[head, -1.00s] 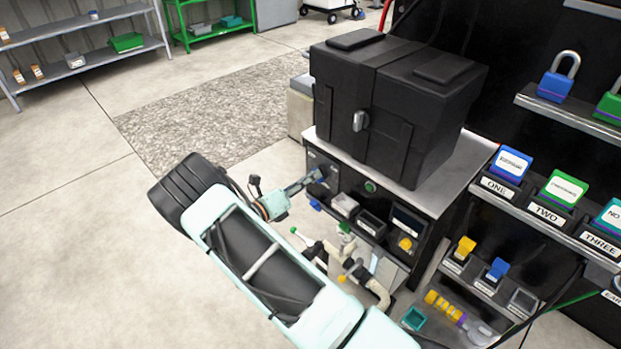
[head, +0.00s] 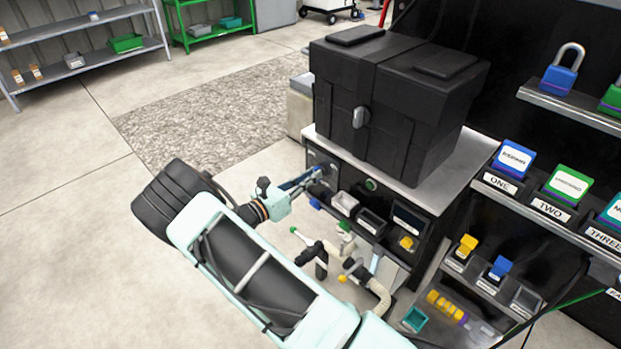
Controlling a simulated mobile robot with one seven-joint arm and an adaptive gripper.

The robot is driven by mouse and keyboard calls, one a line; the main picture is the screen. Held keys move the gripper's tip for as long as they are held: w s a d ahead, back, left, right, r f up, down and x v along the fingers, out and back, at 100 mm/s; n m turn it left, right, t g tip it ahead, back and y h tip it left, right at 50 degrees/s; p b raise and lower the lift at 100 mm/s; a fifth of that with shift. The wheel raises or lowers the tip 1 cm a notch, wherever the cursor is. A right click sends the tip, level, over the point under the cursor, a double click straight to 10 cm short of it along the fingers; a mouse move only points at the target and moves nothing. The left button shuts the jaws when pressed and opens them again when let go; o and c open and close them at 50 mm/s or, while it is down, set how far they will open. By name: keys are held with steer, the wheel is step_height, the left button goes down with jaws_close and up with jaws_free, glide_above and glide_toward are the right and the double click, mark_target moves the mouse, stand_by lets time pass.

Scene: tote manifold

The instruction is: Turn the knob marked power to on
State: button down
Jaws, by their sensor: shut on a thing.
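The cabinet (head: 375,202) with the control panel stands under a large black case. My gripper (head: 318,173) reaches the upper left of the cabinet's front panel. It is shut on a small knob there, which the fingers mostly hide; a bit of blue shows at the fingertips. I cannot read any power or on marking at this size, nor tell which way the knob points. A round green button (head: 371,185) sits to the right of my gripper on the same panel.
Small bins (head: 345,204) and a yellow knob (head: 406,243) are on the cabinet's front, with pipes and valves (head: 352,268) below. A rack of labelled slots (head: 530,201) stands at the right. Open floor (head: 70,250) lies at the left.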

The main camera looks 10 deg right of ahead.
steer(key=m+b, duration=0.1)
steer(key=m, duration=0.3)
steer(key=m+b, duration=0.1)
steer(key=m, duration=0.3)
steer(key=m+b, duration=0.1)
steer(key=m, duration=0.3)
steer(key=shift+s+d+f, duration=0.1)
steer(key=shift+s+d, duration=0.05)
steer(key=shift+s, duration=0.1)
stand_by(0.4)
steer(key=c, duration=2)
jaws_free()
steer(key=v, duration=1.2)
